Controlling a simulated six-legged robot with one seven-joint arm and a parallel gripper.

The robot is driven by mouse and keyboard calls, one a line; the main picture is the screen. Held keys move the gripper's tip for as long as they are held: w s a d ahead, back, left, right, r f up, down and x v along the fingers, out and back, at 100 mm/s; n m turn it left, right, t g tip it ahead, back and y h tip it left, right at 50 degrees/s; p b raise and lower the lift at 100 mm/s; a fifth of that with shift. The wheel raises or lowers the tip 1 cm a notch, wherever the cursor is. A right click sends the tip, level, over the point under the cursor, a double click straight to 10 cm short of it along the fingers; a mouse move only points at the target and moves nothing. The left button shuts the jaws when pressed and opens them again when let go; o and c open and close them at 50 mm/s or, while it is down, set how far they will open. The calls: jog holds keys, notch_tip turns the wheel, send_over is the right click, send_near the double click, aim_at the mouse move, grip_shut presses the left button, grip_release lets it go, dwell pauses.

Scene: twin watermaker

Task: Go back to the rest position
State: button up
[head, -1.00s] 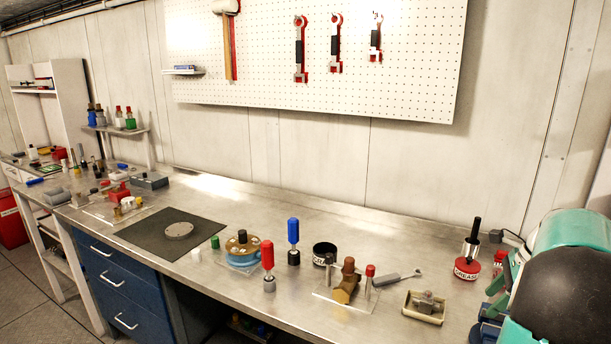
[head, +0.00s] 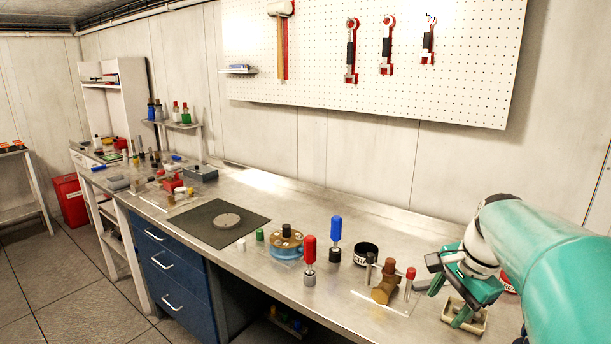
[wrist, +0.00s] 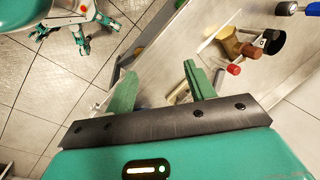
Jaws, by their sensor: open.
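My gripper (head: 462,291) is at the right of the head view, above the front right part of the steel workbench (head: 345,300). In the wrist view its two green fingers (wrist: 162,90) stand apart with nothing held between them. A tan tray (head: 450,312) lies behind and below the fingers in the head view, partly hidden by them. The brass fitting on a clear plate (head: 384,285) stands to the left of my gripper, apart from it. It also shows in the wrist view (wrist: 232,42).
Red (head: 309,255) and blue (head: 335,235) handled tools, a spool (head: 287,243) and a black cup (head: 366,254) stand left of the gripper. A dark mat (head: 205,236) lies farther left. A pegboard (head: 370,60) hangs behind. Open floor (head: 75,290) lies at the left front.

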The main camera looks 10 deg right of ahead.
jog(key=s+a+n+t, duration=0.1)
jog(key=s+a+n, duration=0.2)
jog(key=a+n, duration=0.2)
jog(key=s+a+f+n, duration=0.1)
jog(key=s+a+n, duration=0.2)
jog(key=a, duration=0.6)
jog(key=s+a+f+n+t+h, duration=0.1)
jog(key=s+a+n, duration=0.2)
jog(key=a+n, duration=0.4)
jog(key=shift+n+t, duration=0.3)
jog(key=shift+s, duration=0.1)
